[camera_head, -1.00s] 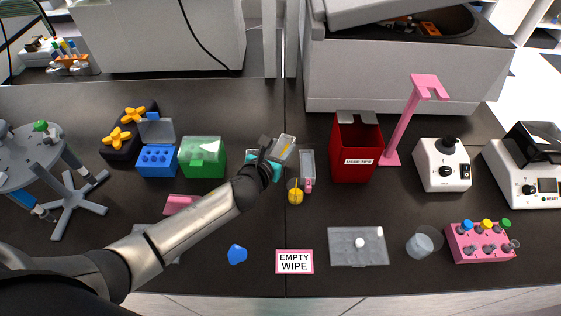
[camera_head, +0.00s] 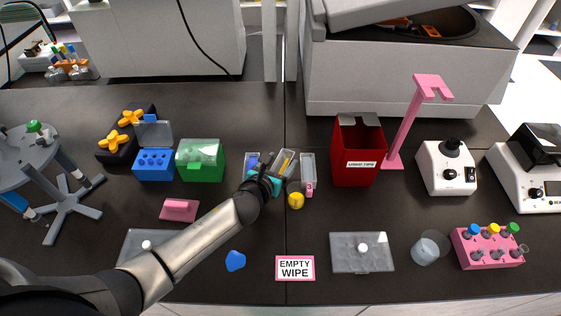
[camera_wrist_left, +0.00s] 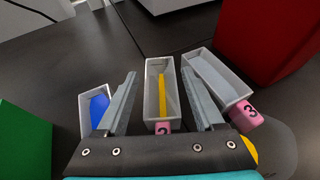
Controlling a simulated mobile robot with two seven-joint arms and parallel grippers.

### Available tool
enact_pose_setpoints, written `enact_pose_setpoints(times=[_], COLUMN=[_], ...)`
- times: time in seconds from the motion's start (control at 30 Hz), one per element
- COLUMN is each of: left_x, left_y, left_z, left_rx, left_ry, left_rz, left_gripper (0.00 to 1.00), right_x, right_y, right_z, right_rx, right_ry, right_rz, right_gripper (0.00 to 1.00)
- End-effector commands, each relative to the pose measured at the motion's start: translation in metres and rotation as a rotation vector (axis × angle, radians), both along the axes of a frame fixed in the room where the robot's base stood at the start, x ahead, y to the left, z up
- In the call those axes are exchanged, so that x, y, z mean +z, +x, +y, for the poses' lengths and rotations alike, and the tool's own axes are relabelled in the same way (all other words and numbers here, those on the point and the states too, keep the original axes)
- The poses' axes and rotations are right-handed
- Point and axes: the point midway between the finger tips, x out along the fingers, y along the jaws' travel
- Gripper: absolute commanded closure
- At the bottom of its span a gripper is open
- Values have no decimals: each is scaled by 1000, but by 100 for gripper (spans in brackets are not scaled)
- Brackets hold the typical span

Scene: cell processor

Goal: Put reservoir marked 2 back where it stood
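Reservoir 2 (camera_wrist_left: 153,92) is a narrow pale trough with a yellow strip inside and a pink tag marked 2 (camera_wrist_left: 162,127). It stands between two other reservoirs, slightly turned, and also shows in the head view (camera_head: 285,162). My left gripper (camera_wrist_left: 158,72) is open around it, with a narrow gap visible on both sides. In the head view the left gripper (camera_head: 266,181) is at the near end of the reservoirs. Reservoir 3 (camera_wrist_left: 217,78), empty with a pink tag, is to the right. A reservoir with blue inside (camera_wrist_left: 94,108) is to the left, its tag hidden. My right gripper is not in view.
A red used-tips bin (camera_head: 358,155) stands right of the reservoirs, near a pink stand (camera_head: 408,125). A green box (camera_head: 200,160) and a blue rack (camera_head: 153,165) are to the left. A yellow round piece (camera_head: 296,201) lies just in front.

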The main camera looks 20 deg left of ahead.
Motion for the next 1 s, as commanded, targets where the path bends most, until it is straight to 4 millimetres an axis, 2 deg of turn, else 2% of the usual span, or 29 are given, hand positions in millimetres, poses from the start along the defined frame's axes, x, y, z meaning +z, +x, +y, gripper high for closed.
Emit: enact_pose_setpoints(times=[0.43, 0.57, 1.0], left_x=[6, 11, 39], left_y=[-1, -16, -85], left_z=[1, 2, 10], left_rx=[0, -1, -1], left_ry=[0, 2, 1], left_rz=[0, 1, 1], left_gripper=[22, 22, 22], right_x=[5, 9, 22], right_y=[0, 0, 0], right_z=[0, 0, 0], right_rx=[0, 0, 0], right_ry=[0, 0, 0], right_rz=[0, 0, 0], right_gripper=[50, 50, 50])
